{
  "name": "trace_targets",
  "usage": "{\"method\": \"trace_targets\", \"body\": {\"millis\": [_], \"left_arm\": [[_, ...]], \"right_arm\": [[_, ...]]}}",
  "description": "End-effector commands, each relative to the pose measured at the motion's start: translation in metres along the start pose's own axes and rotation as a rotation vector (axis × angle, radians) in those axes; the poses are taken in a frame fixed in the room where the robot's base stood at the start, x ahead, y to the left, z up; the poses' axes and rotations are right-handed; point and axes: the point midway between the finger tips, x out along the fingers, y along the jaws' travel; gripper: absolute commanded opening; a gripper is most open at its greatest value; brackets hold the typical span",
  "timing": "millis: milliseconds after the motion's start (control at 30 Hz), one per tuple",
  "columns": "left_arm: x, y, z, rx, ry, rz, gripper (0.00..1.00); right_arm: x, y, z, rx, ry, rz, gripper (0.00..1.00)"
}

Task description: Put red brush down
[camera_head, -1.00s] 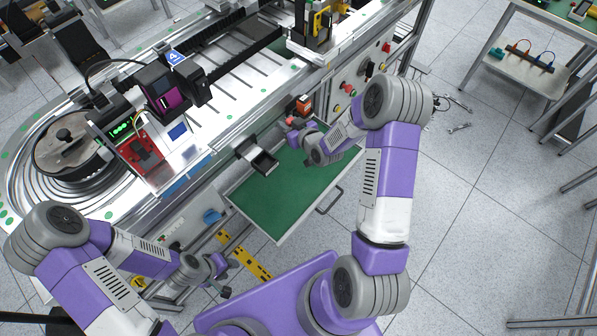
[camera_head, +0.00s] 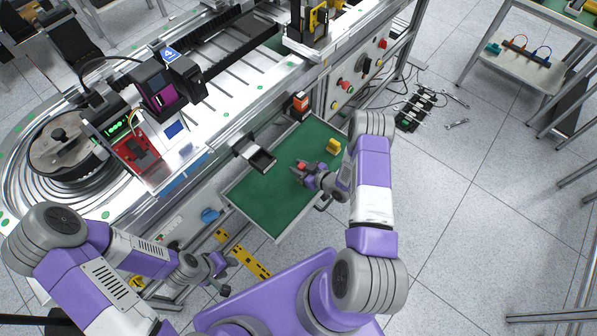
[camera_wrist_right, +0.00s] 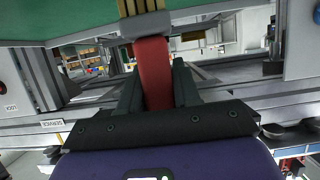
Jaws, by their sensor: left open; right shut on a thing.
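The red brush (camera_wrist_right: 152,75) is held in my right gripper (camera_wrist_right: 155,84). In the right wrist view its red handle lies between the two dark fingers, with pale bristles (camera_wrist_right: 143,6) at the top edge near the green surface. In the head view my right gripper (camera_head: 301,168) is over the middle of the green drawer (camera_head: 262,203), with a small red part of the brush (camera_head: 301,165) showing. Whether the brush touches the drawer surface I cannot tell. My left gripper (camera_head: 228,274) is open and empty, low at the left of the drawer.
A black holder (camera_head: 256,157) sits at the drawer's back left edge. A yellow object (camera_head: 334,146) lies in the drawer's far right part. A red-orange box (camera_head: 300,103) is by the machine front. The drawer's near left part is clear.

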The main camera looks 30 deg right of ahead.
Motion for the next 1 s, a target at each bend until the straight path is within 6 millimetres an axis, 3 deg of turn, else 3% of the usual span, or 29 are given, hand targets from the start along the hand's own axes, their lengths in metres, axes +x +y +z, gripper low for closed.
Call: {"method": "trace_targets", "body": {"millis": [167,567,600,733,1000], "left_arm": [[0.006,-0.002,0.0,0.0,0.0,0.0,0.43],[0.01,-0.004,-0.001,0.0,0.0,0.0,0.43],[0.01,-0.004,0.0,0.0,0.0,0.0,0.43],[0.009,-0.004,0.0,0.0,0.0,0.0,0.43],[0.009,-0.003,0.0,0.0,0.0,0.0,0.43]], "right_arm": [[0.01,-0.001,0.025,0.001,-0.001,-0.001,0.0],[0.012,0.0,0.03,0.001,0.0,0.0,0.0],[0.012,0.0,0.03,0.001,-0.001,0.0,0.35],[0.012,0.0,0.029,0.001,-0.001,0.0,0.55],[0.012,0.0,0.029,0.001,-0.001,0.0,0.57]]}}
